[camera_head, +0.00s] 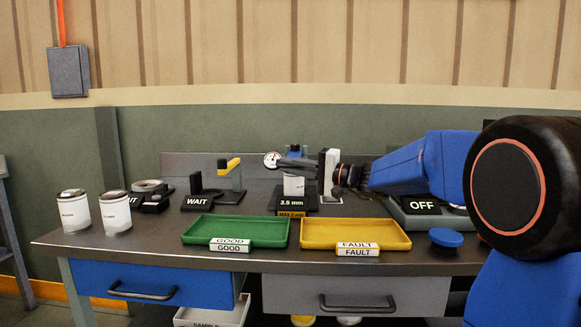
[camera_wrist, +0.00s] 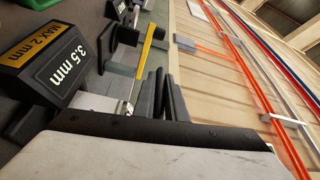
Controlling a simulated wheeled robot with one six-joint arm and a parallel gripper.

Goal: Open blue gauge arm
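The blue gauge arm (camera_head: 294,151) shows only as a small blue piece behind and above my gripper (camera_head: 285,163) in the head view; most of it is hidden. I cannot tell whether my fingers touch it. The gauge has a round dial (camera_head: 272,160) and a sign (camera_head: 288,202) reading 3.5 mm, which also shows in the wrist view (camera_wrist: 62,65). A white piece (camera_head: 293,186) stands below my fingers. My gripper points left, level. In the wrist view its dark fingers (camera_wrist: 166,85) are close together, with nothing visible between them.
A gauge with a yellow arm (camera_head: 229,164) stands left of my gripper, by a WAIT sign (camera_head: 198,203). The green GOOD tray (camera_head: 270,243) and yellow FAULT tray (camera_head: 317,233) lie in front. Two white cans (camera_head: 115,214) stand far left. An OFF box (camera_head: 422,206) is right.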

